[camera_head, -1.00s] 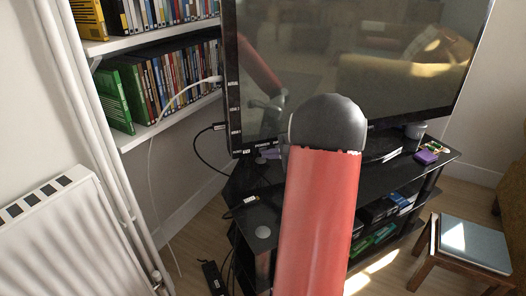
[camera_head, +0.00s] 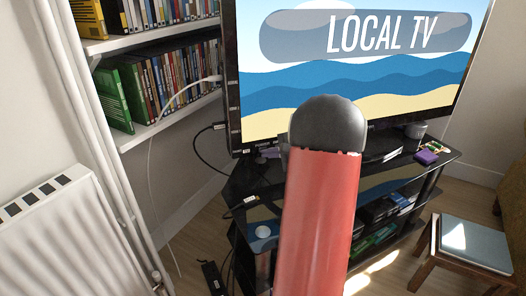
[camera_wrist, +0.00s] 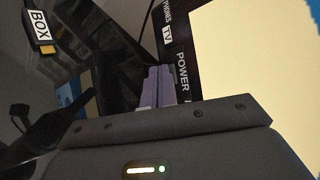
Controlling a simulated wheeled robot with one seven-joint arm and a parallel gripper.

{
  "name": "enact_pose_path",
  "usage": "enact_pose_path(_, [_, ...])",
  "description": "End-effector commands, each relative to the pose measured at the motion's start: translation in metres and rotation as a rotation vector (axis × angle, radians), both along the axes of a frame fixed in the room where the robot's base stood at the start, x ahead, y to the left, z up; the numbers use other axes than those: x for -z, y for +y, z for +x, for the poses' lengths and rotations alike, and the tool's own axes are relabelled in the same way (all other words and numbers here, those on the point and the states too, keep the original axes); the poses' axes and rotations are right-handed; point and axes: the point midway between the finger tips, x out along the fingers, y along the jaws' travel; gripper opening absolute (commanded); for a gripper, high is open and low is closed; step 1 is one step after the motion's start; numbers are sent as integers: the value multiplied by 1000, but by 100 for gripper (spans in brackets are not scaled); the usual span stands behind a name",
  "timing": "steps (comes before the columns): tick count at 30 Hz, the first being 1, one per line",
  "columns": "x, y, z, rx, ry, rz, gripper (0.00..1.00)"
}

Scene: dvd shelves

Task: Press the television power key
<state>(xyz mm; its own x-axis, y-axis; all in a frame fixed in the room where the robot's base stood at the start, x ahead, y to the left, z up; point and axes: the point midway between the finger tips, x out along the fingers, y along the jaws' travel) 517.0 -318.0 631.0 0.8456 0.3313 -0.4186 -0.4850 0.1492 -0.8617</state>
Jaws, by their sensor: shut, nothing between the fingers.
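The television (camera_head: 290,110) stands on a black glass stand, and its screen is lit with a "LOCAL TV" picture of waves and sand. In the wrist view the black bezel carries white labels, among them a "POWER" label (camera_wrist: 183,72). My gripper (camera_wrist: 159,72) is shut and empty, its purple fingertips at the bezel edge just left of that label. I cannot tell whether they touch the power key, which I cannot make out.
The black stand (camera_head: 262,212) holds devices and cases, with a purple box (camera_head: 426,157) and a grey mug (camera_head: 415,130) on top. Bookshelves are left, a white radiator (camera_head: 75,235) lower left, and a stool (camera_head: 474,243) right. Cables hang beside the television.

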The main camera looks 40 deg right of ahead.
Motion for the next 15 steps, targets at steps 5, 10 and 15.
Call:
enact_pose_path(5, [1,3,-9,2,0,1,0])
enact_pose_path(10, [0,4,-12,0,0,1,0])
enact_pose_path(15, [0,4,-12,0,0,1,0])
